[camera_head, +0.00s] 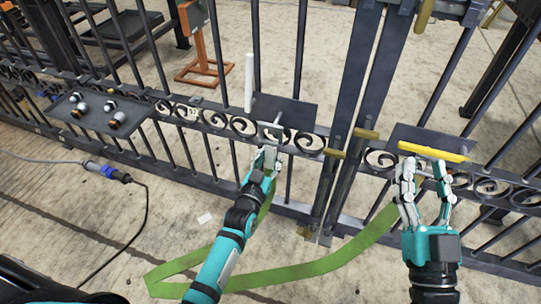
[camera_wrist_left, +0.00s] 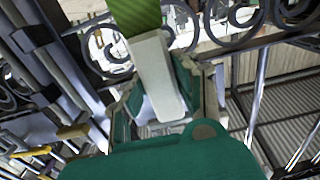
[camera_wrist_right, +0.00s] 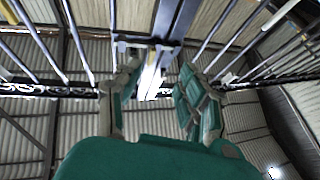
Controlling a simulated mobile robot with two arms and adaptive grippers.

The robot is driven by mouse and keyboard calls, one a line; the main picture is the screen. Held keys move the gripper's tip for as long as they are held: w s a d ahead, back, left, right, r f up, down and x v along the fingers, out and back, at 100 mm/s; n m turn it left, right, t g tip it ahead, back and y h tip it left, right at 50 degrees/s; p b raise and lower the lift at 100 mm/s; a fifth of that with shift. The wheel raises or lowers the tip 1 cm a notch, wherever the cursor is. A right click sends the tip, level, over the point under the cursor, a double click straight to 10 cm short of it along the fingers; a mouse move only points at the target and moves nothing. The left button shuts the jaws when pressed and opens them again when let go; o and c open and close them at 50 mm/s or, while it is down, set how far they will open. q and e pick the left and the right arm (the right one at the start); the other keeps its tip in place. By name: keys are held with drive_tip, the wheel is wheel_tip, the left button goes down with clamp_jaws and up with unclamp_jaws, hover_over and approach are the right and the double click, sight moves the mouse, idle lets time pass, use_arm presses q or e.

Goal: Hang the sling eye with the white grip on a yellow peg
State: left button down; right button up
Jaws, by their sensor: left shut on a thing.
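My left gripper (camera_head: 265,158) is shut on the white grip (camera_wrist_left: 160,75), with the green sling (camera_wrist_left: 136,15) attached to it. In the head view the green sling (camera_head: 320,266) hangs from this gripper, loops low and rises right, where its far end is hidden behind my right gripper (camera_head: 424,170). My right gripper is open and empty, just below a yellow bar-like peg (camera_head: 433,152) at the right plate. In the right wrist view its fingers stand apart (camera_wrist_right: 155,90). A white upright bar (camera_head: 249,83) stands at the middle plate, above my left gripper.
A dark iron fence with scrolls (camera_head: 300,141) and two thick gate posts (camera_head: 355,90) stand between my grippers. Brass-coloured pieces (camera_head: 333,153) stick out there. A dark shelf (camera_head: 98,113) with several small fittings is at left. A cable (camera_head: 147,215) lies on the floor.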

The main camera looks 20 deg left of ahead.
use_arm(q)
drive_tip(key=shift+s+r, duration=0.15)
drive_tip(key=shift+s, duration=0.2)
drive_tip(key=shift+s+p, duration=0.7)
drive_tip(key=shift+s, duration=0.4)
use_arm(e)
wheel_tip(320, 180, down, 8)
drive_tip(key=w+g+h, duration=0.1)
drive_tip(key=g+h, duration=0.1)
drive_tip(key=g, duration=0.2)
drive_tip(key=shift+d+g, duration=0.4)
drive_tip(key=shift+d, duration=0.05)
drive_tip(key=shift+w, duration=0.1)
use_arm(q)
drive_tip(key=shift+s+p, duration=0.1)
drive_tip(key=shift+p, duration=0.2)
drive_tip(key=shift+s+a, duration=0.1)
drive_tip(key=shift+s, duration=0.2)
drive_tip(key=shift+s+p, duration=0.7)
drive_tip(key=shift+s, duration=0.25)
drive_tip(key=shift+s+p, duration=0.55)
drive_tip(key=shift+s, duration=0.6)
use_arm(e)
drive_tip(key=s+d+f+g+h, duration=0.2)
drive_tip(key=s+f+g, duration=0.3)
drive_tip(key=f, duration=0.5)
drive_tip(key=shift+s+d+m+g, duration=0.15)
drive_tip(key=shift+d+m+g, duration=0.25)
drive_tip(key=shift+g, duration=0.7)
